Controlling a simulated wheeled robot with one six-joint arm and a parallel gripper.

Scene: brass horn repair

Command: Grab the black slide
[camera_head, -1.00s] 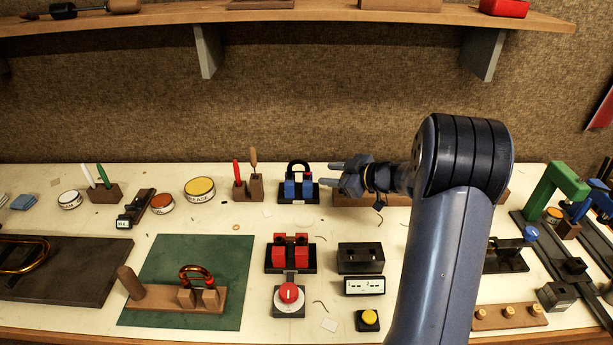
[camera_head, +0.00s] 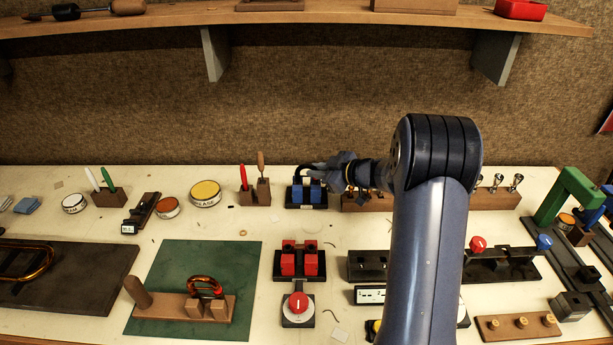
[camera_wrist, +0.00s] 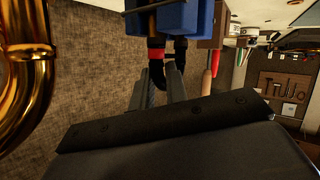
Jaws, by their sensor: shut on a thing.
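The black slide (camera_head: 299,171) is a dark U-shaped tube standing in a blue two-block holder (camera_head: 308,193) at the back of the bench. In the wrist view, its dark curve (camera_wrist: 172,76) shows below the blue blocks (camera_wrist: 180,18), with a red band on one leg. My gripper (camera_head: 318,171) is at the slide's bend from the right. In the wrist view, my gripper (camera_wrist: 160,82) is shut on the slide. The slide's legs still reach the blue blocks. My fingers hide part of the bend.
A brown tool block (camera_head: 255,191) with upright handles stands close left of the holder. A long wooden rack (camera_head: 480,201) lies to the right, behind my arm. The red holder (camera_head: 299,262) is in front. A shiny brass tube (camera_wrist: 25,70) fills the wrist view's left edge.

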